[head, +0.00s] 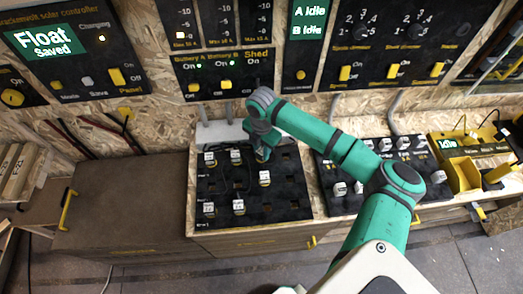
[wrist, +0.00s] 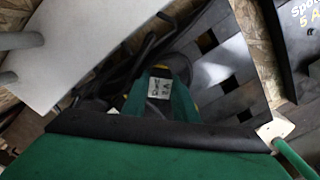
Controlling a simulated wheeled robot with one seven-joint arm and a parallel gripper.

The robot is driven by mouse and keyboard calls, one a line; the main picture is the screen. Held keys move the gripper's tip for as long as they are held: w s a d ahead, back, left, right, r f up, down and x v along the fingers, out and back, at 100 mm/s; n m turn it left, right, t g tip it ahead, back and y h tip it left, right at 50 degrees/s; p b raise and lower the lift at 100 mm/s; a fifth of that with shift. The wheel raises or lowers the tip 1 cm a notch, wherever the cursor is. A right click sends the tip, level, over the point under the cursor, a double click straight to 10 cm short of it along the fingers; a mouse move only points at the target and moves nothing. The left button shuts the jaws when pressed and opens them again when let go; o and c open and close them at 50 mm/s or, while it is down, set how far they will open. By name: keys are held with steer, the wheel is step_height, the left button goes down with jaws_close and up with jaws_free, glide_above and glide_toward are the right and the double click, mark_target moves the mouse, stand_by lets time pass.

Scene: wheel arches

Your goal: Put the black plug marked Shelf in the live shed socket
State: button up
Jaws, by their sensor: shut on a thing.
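My gripper (head: 262,153) is over the black socket board (head: 285,207), near its back edge. In the wrist view my gripper (wrist: 160,100) is shut on a black plug (wrist: 178,66) with a white label (wrist: 159,87); the label's print is too small to read. The plug is partly hidden by the fingers, and I cannot tell whether it is seated or just above the board. Several white-labelled plugs (head: 238,206) stand on the board among empty square openings. I cannot tell which opening is the live shed socket.
Behind the board is a wall panel (head: 222,72) marked Battery A, Battery B and Shed, with green lights by the batteries. A bare brown top (head: 125,205) is at left.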

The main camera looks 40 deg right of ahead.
steer(key=o, duration=1.1)
steer(key=shift+o, duration=0.9)
steer(key=o, duration=0.4)
steer(key=shift+c, duration=0.2)
steer(key=shift+w+r, duration=0.1)
steer(key=shift+r, duration=1.05)
step_height(320, 180, up, 2)
steer(key=shift+d+r, duration=0.1)
steer(key=shift+r, duration=2.2)
